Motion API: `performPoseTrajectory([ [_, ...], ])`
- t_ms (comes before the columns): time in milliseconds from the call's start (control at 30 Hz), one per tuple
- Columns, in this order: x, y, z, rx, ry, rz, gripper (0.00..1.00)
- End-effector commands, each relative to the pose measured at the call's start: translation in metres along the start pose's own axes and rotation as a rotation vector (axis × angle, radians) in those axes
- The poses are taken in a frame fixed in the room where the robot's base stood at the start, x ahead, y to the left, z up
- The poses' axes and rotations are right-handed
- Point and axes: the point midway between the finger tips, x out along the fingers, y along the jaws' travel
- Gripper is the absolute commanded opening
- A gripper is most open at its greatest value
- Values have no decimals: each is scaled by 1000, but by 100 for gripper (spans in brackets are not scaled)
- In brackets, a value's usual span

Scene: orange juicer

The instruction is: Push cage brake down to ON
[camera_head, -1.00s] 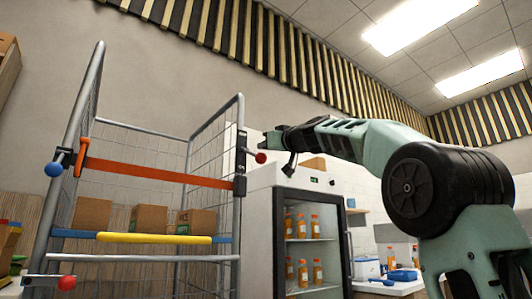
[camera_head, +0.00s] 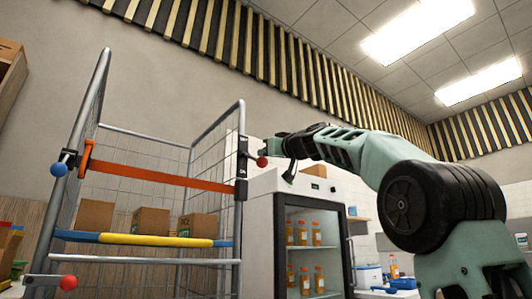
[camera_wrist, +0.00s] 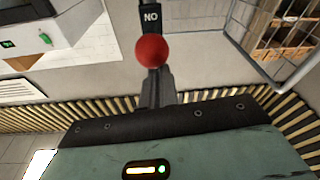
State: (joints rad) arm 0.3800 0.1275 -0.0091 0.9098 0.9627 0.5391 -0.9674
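The roll cage (camera_head: 73,140) stands at left, with an orange strap (camera_head: 160,177) across its front. A red ball knob (camera_head: 262,161) sticks out from a dark bracket (camera_head: 242,168) on its right post. In the wrist view the red knob (camera_wrist: 151,50) is just beyond my fingertips, below an upside-down "ON" label (camera_wrist: 151,17). My gripper (camera_head: 272,147) is just above the knob; its fingers (camera_wrist: 156,80) look shut together with nothing held. I cannot tell whether they touch the knob.
A glass-door fridge (camera_head: 283,225) with orange bottles stands right behind the cage. Cardboard boxes (camera_head: 150,221) stand inside the cage behind a yellow and blue bar (camera_head: 155,240). A counter with blue items (camera_head: 370,275) is at right.

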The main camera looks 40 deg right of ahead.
Motion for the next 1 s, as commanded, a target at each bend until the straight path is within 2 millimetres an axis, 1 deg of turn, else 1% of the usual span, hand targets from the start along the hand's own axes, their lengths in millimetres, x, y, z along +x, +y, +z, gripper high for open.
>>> performPoseTrajectory([
  [33,5,1,13,3,-26,-5,0],
  [133,7,0,6,3,-25,-6,0],
  [233,10,-2,-8,2,-20,-6,0],
  [300,12,-4,-20,2,-14,-5,0],
  [500,14,-8,-43,0,-4,-3,0],
  [533,5,-9,-34,0,-3,0,0],
  [600,-7,-9,-31,-1,-2,1,0],
  [900,-59,-11,-22,-1,1,1,0],
  [1000,-72,-12,-20,0,1,-1,0],
])
